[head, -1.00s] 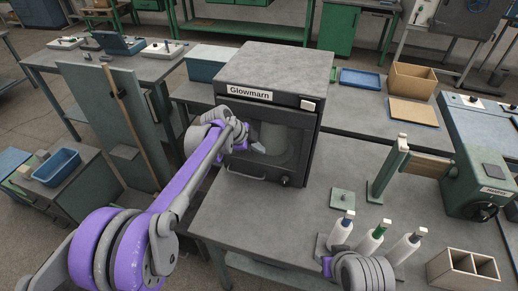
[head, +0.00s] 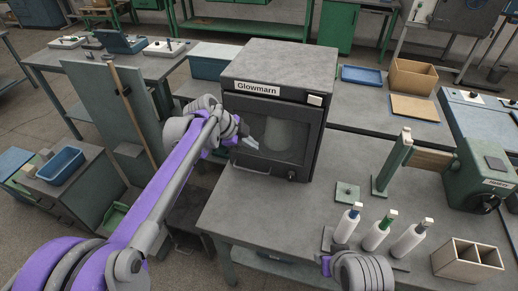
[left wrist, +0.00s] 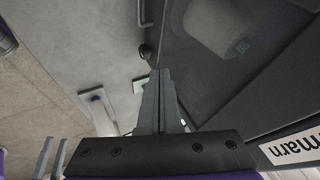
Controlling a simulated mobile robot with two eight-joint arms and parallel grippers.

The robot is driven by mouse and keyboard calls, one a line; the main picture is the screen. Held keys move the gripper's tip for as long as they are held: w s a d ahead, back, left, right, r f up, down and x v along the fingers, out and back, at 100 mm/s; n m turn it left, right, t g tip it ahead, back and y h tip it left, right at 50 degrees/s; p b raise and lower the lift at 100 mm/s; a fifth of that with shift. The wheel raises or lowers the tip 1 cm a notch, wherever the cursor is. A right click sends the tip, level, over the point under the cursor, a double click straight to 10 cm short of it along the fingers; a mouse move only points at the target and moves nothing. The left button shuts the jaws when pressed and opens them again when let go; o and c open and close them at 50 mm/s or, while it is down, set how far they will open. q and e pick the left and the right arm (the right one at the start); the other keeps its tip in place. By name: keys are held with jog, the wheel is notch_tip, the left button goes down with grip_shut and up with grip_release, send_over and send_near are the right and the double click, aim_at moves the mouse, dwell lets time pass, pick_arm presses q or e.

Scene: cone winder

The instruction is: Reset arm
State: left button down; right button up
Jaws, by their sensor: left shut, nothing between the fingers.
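My left gripper (head: 248,143) is in front of the left part of the door of the dark "Glowmarn" cabinet (head: 278,68). Its fingers are together and empty in the left wrist view (left wrist: 158,100). The cabinet door (head: 262,165) looks shut, and a pale cone (head: 279,133) shows dimly behind its glass. The cone also shows through the window in the left wrist view (left wrist: 215,28). I cannot tell whether the fingertips touch the door.
White bottle-like spools (head: 378,232) stand in a holder on the grey table (head: 270,215). Right of them is a divided wooden box (head: 467,262). A green winder (head: 485,175) stands at the right. A green post (head: 392,165) rises mid-table. The table left of the spools is clear.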

pick_arm(q)
jog(key=s+a+n+y, duration=0.2)
jog(key=s+a+n, duration=0.3)
jog(key=s, duration=0.3)
jog(key=s+a+n+y, duration=0.1)
jog(key=s+a+n, duration=0.3)
jog(key=s, duration=0.4)
jog(key=s+a+f+n+t+y, duration=0.1)
jog(key=s+a+f+n, duration=0.3)
jog(key=s, duration=0.4)
jog(key=s+a+f+n+y, duration=0.2)
jog(key=s+a+f+n, duration=0.2)
jog(key=s+n, duration=0.3)
jog(key=shift+s+f+t, duration=0.35)
jog(key=shift+f+t, duration=0.05)
jog(key=shift+f, duration=0.05)
